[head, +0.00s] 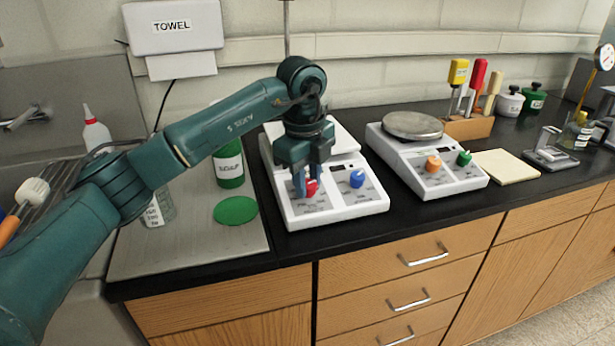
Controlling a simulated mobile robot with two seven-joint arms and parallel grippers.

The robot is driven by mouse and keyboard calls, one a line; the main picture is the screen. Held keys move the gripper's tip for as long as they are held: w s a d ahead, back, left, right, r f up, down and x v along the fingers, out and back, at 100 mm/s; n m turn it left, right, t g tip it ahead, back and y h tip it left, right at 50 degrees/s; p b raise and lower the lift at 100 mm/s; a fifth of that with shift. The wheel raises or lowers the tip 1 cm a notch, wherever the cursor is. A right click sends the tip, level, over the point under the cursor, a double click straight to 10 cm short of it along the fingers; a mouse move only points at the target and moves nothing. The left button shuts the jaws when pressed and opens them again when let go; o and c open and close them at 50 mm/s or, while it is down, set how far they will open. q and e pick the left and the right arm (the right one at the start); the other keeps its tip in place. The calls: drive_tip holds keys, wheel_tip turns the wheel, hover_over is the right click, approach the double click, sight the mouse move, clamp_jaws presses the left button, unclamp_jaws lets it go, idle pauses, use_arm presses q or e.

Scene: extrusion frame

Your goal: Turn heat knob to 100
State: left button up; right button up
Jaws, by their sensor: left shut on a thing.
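A white hotplate unit (283,205) stands on the black bench in front of my left arm. Its front panel has a red knob (312,187) on the left and a blue knob (357,179) on the right. My left gripper (306,184) points down over the panel and is shut on the red knob, hiding part of it. The panel print is too small to read, so I cannot tell which knob is heat or where it points. My right gripper is not in view.
A second white unit (452,187) with a round metal plate (412,125), orange knob and green knob stands to the right. A green bottle (229,168) and green disc (236,211) are left of the hotplate. A beige pad (507,166) lies farther right.

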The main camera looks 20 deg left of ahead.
sight(317, 200)
use_arm(q)
drive_tip(key=m, duration=0.3)
drive_tip(key=m+p, duration=0.1)
drive_tip(key=m, duration=0.2)
drive_tip(key=shift+w+d+r+g+y, duration=0.1)
drive_tip(key=shift+g+y, duration=0.2)
drive_tip(key=shift+g, duration=0.1)
drive_tip(key=m, duration=0.3)
drive_tip(key=shift+m+y, duration=0.3)
drive_tip(key=shift+m, duration=0.1)
drive_tip(key=shift+d+m, duration=0.1)
drive_tip(key=shift+m, duration=1.5)
drive_tip(key=o, duration=1)
drive_tip(key=r, duration=0.4)
drive_tip(key=d+r, duration=0.1)
drive_tip(key=r, duration=0.8)
drive_tip(key=shift+d, duration=0.3)
